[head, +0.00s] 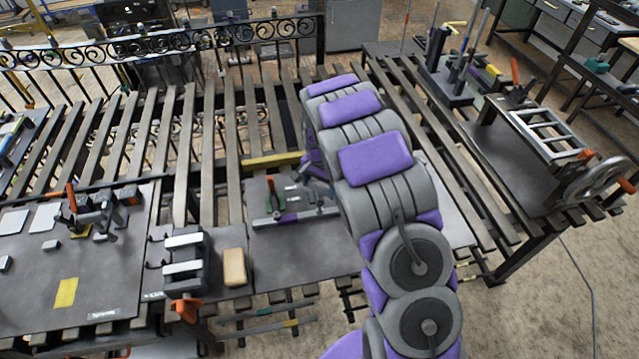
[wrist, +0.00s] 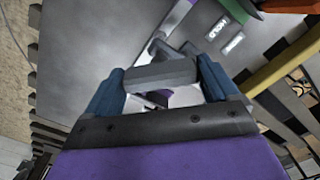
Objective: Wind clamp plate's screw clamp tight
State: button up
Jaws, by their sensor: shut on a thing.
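The clamp plate (head: 285,250), a flat grey metal plate, lies on the slatted bench in the middle of the head view, partly behind my arm. It also fills the upper part of the wrist view (wrist: 85,60). In the wrist view, the blue fingers of my gripper (wrist: 160,78) are on either side of a dark grey bar (wrist: 155,71), which looks like the screw clamp's handle. The gripper is shut on it, just above the plate. The screw beneath is mostly hidden. In the head view my arm hides most of the grip.
A green-and-orange-handled tool (head: 271,187) stands on the same plate. A vise-like block (head: 187,265) and a tan block (head: 234,268) sit to its left. Farther left, another plate (head: 30,285) carries an orange-handled clamp (head: 92,215). A handwheel (head: 597,186) stands at the right.

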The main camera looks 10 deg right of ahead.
aim_at(319, 184)
jog(key=m, duration=0.6)
jog(key=shift+w+r+m+p, duration=0.25)
jog(key=shift+m+p, duration=0.05)
jog(key=shift+p, duration=0.05)
dwell(0.5)
jog(key=o, duration=0.7)
jog(key=shift+o, duration=0.5)
jog(key=shift+s+f, duration=0.1)
notch_tip(319, 184, up, 17)
jog(key=shift+r, duration=0.2)
jog(key=shift+a, duration=0.1)
